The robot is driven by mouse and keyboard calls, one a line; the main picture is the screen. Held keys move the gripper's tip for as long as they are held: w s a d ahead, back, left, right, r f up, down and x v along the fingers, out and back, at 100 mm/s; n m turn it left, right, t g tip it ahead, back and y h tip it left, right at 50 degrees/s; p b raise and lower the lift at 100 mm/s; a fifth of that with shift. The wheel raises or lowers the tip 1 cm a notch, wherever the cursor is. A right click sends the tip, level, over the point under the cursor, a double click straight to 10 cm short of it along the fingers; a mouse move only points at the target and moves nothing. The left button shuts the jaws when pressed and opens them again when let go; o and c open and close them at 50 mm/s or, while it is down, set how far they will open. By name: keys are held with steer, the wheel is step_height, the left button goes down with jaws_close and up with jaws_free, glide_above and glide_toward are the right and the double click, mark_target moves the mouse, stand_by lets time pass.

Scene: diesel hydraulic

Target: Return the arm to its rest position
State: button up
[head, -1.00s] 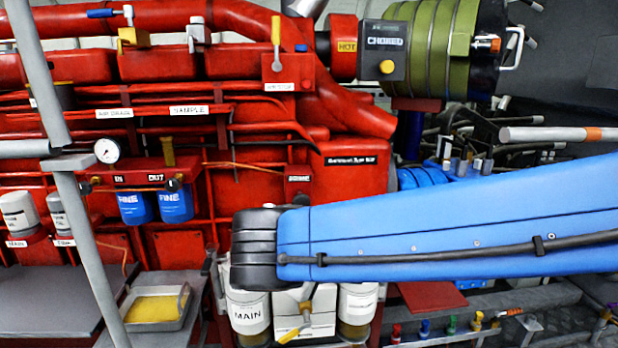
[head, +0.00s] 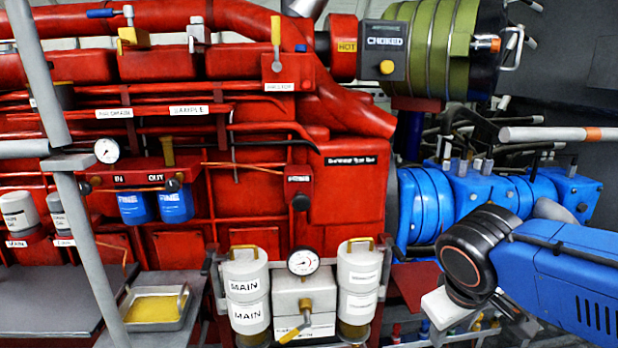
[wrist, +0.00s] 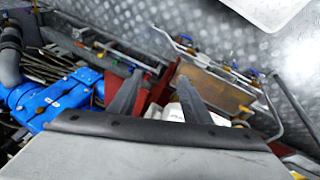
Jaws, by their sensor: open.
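My blue arm fills the lower right of the head view, with its dark round joint in front of the blue pump block (head: 440,200). My gripper (wrist: 158,88) shows in the wrist view, its two grey fingers spread apart with nothing held between them. A red part and a white part lie beyond the fingers, and I cannot tell any contact with them. In the head view the fingers cannot be made out.
The red engine (head: 345,190) fills the left and middle. White MAIN filters (head: 247,290) and a gauge (head: 303,262) stand low in front. A grey post (head: 85,230) and a yellow-bottomed tray (head: 155,308) are at left. A grey bar (head: 545,134) juts in at right.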

steer(key=s+d+f+m+t+y, duration=0.1)
steer(key=s+d+f+m+y, duration=0.1)
steer(key=s+m, duration=0.1)
steer(key=shift+s+d+f+m, duration=0.3)
steer(key=shift+s+m, duration=0.1)
steer(key=shift+s, duration=0.5)
stand_by(0.5)
